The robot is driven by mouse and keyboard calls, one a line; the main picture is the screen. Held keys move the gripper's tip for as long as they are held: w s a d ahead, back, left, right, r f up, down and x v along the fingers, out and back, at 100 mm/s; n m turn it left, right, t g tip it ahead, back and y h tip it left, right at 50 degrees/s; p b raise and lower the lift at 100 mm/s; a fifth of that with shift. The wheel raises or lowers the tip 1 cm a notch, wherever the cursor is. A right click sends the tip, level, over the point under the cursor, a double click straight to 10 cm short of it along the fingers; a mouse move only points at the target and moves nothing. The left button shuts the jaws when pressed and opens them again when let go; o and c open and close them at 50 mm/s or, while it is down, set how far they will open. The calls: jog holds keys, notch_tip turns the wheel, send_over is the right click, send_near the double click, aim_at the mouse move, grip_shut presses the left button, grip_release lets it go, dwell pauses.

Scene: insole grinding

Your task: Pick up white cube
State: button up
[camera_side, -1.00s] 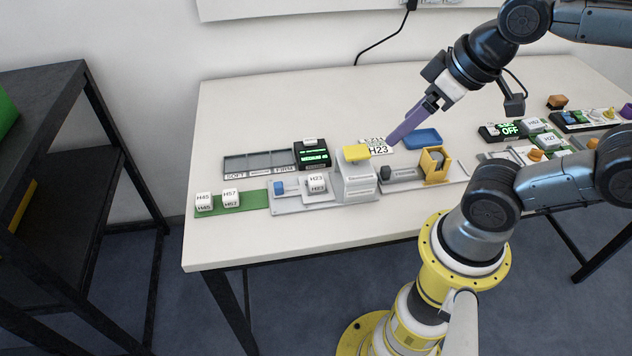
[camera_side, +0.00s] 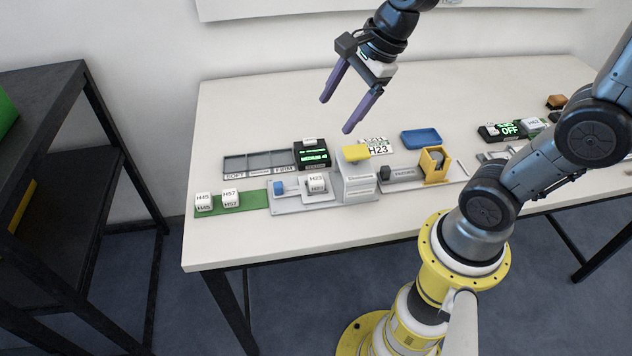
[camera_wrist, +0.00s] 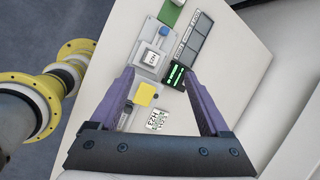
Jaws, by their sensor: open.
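Three white cubes show in the side view. The cube labelled H45 (camera_side: 204,201) and the cube labelled H57 (camera_side: 230,198) sit on a green strip (camera_side: 258,201) at the left. The cube labelled H23 (camera_side: 316,183) sits in a grey fixture (camera_side: 292,206); it also shows in the wrist view (camera_wrist: 151,58). My gripper (camera_side: 335,116) is open and empty, with purple fingers spread. It hangs above the table, higher than the cubes and beyond the H23 cube. In the wrist view the fingers (camera_wrist: 156,76) spread over the fixture area.
A grey tray (camera_side: 259,163) with compartments and a black display box (camera_side: 311,155) stand behind the fixture. A grey block with a yellow top (camera_side: 356,153), a yellow holder (camera_side: 435,165) and a blue tray (camera_side: 421,139) stand right. The table's back left is clear.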

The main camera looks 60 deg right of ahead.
jog(key=w+d+f+m+g, duration=0.1)
jog(key=w+d+f+m, duration=0.15)
jog(key=f+m, duration=0.2)
jog(key=g, duration=0.1)
send_over(317, 178)
jog(key=d, duration=0.2)
jog(key=shift+m+y, duration=0.25)
jog(key=shift+y, duration=0.15)
jog(key=f, duration=0.7)
jog(key=s+f, duration=0.1)
jog(key=f, duration=0.3)
jog(key=shift+a+f, duration=0.2)
jog(key=shift+f, duration=0.15)
jog(key=shift+s+x, duration=0.15)
jog(key=shift+x, duration=1.35)
jog(key=shift+s+x, duration=0.1)
jog(key=shift+x, duration=1.4)
jog(key=shift+a, duration=0.1)
grip_shut()
